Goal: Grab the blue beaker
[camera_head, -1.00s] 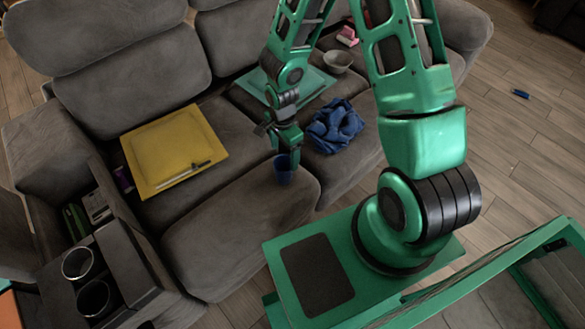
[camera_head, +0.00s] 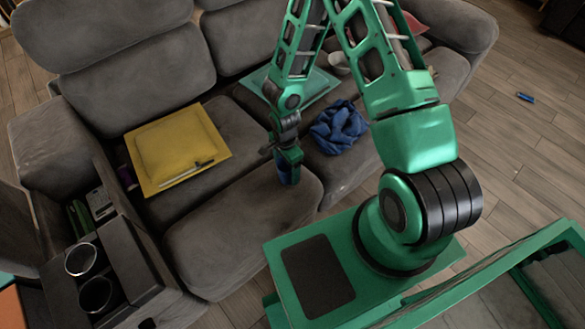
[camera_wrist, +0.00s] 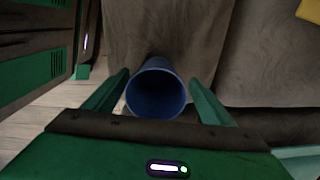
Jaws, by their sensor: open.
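The blue beaker (camera_head: 284,177) stands on the front part of the grey sofa seat, mostly hidden by my gripper in the head view. In the wrist view the beaker (camera_wrist: 156,92) shows its round open mouth between my two fingers. My gripper (camera_head: 288,163) is lowered at the beaker from above. In the wrist view my gripper (camera_wrist: 158,78) is open, with one green finger on each side of the beaker. The gaps beside it look narrow, and I cannot tell whether either finger touches it.
A yellow board (camera_head: 220,153) with a thin pen-like item (camera_head: 185,173) lies left on the sofa. A crumpled blue cloth (camera_head: 338,127) lies right of my gripper. A teal tray (camera_head: 318,84) and pale bowl (camera_head: 339,63) are behind. The armrest console (camera_head: 130,258) has two cup holders.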

